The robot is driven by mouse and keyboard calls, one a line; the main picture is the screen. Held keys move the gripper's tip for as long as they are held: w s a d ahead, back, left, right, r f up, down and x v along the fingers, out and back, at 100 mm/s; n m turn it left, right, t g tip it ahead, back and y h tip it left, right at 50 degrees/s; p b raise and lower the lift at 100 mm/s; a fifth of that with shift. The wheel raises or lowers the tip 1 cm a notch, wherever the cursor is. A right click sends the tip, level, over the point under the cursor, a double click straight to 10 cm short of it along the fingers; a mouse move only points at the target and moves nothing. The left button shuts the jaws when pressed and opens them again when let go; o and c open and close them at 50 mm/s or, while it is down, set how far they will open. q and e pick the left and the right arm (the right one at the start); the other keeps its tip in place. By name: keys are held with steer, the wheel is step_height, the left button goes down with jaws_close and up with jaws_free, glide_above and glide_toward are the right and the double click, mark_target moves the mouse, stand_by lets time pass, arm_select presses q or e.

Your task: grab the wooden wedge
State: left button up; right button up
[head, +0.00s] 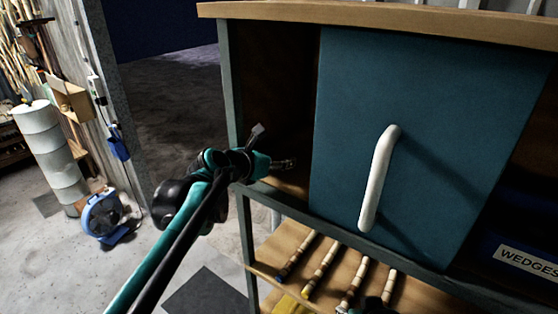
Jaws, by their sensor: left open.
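No wooden wedge can be made out. A blue bin (496,238) labelled "WEDGES" sits at the right of the cabinet, cut off by the picture edge, and its contents are hidden. My left gripper (272,147) is open and empty at the dark left opening of the cabinet (233,85), with one finger up and one reaching toward the inside. The teal sliding door (425,110) with a white handle (376,180) covers the middle of the cabinet. My right gripper cannot be made out; only a small dark and teal piece shows at the bottom edge.
A lower shelf (284,242) holds several banded rods. A wooden top (400,18) covers the cabinet. At left on the floor are a blue fan (102,217) and a grey cylinder stack (50,155). The concrete floor behind my left arm is open.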

arm_select(q)
steer(key=shift+w+d+f, duration=0.1)
steer(key=shift+w+d, duration=0.05)
steer(key=shift+w, duration=0.05)
steer(key=shift+s, duration=0.2)
steer(key=c, duration=1)
steer(key=shift+c, duration=0.2)
